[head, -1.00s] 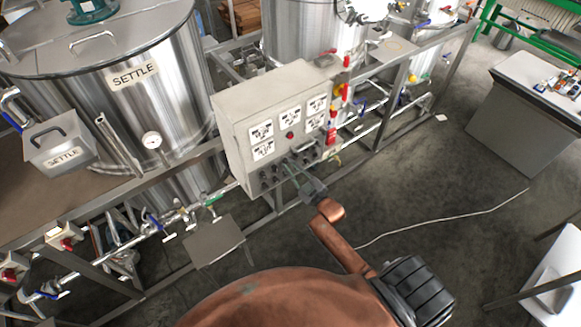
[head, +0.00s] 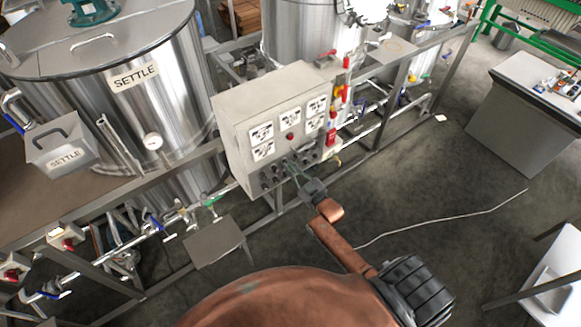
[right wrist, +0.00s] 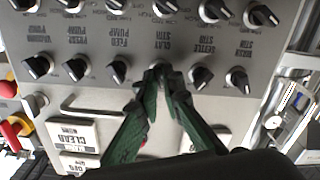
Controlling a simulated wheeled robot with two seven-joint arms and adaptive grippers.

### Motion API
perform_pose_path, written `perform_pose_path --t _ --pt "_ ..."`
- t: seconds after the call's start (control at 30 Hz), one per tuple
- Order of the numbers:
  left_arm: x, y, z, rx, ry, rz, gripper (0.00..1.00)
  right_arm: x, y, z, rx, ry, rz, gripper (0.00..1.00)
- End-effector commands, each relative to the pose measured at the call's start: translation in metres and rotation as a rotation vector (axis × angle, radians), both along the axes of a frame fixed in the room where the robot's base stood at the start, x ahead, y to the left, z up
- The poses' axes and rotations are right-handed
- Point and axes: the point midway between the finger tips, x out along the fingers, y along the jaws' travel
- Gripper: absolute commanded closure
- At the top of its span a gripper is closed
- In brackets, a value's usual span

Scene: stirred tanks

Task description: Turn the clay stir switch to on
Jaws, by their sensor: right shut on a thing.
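The clay stir switch (right wrist: 159,74) is a small black knob in a row on the panel face, beside the upside-down label CLAY STIR (right wrist: 163,40) in the right wrist view. My right gripper (right wrist: 165,74) is shut on it, with the green fingertips at its sides. The fingers hide much of the knob, so I cannot read which way it points. In the head view my right gripper (head: 292,168) reaches the lower part of the grey control box (head: 238,125). My left gripper is not in view.
Neighbouring black knobs sit close on both sides, the feed pump knob (right wrist: 117,70) and the settle stir knob (right wrist: 201,77) among them. A steel settle tank (head: 130,110) stands left of the box. Open floor lies to the right.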

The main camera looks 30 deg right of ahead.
Motion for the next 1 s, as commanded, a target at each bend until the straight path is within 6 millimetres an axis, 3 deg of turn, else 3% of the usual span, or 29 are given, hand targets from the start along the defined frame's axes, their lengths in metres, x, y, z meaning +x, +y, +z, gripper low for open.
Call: perform_pose_path --t 0.6,1.0 --pt "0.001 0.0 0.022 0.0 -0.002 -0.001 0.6 0.0 0.0 0.002 0.564 0.044 0.001 1.0" --pt "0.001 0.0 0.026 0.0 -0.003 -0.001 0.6 0.0 0.0 0.001 0.812 0.064 0.0 1.0"
